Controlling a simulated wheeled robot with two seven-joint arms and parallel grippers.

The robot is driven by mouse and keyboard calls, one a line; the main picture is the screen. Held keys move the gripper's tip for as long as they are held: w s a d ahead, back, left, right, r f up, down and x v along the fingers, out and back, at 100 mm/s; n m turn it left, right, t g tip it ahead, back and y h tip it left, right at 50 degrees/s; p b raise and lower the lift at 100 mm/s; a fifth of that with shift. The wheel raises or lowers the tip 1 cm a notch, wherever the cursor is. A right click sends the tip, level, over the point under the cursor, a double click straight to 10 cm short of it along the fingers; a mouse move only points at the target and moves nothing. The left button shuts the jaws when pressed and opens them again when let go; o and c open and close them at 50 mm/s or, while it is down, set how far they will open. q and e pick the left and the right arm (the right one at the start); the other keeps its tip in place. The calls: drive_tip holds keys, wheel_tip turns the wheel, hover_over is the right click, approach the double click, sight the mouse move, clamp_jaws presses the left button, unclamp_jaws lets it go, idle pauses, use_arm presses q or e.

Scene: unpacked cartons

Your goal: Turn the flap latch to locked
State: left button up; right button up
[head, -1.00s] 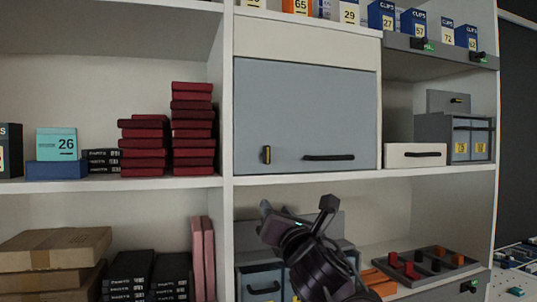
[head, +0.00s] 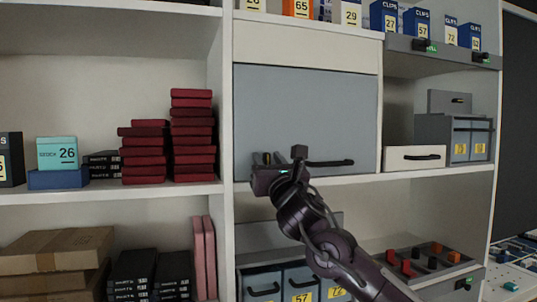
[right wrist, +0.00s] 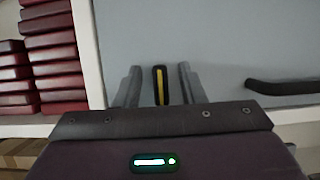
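The grey flap (head: 305,112) closes a compartment of the white shelf unit. Its latch (head: 266,157) is a small dark upright handle with a yellow stripe, low on the left side of the flap. In the right wrist view the latch (right wrist: 161,86) stands upright between the two fingers of my right gripper (right wrist: 159,80). The fingers are spread, with a gap visible on each side of the latch. In the head view my right gripper (head: 268,160) is in front of the flap's lower left and partly covers the latch. My left gripper is not in view.
A dark bar handle (head: 330,163) is on the flap, right of the latch. Stacked dark red boxes (head: 192,140) stand left of the shelf's upright. A white drawer (head: 415,158) is to the right. Grey bins (head: 262,285) are below.

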drive_tip(key=shift+c, duration=0.3)
clamp_jaws()
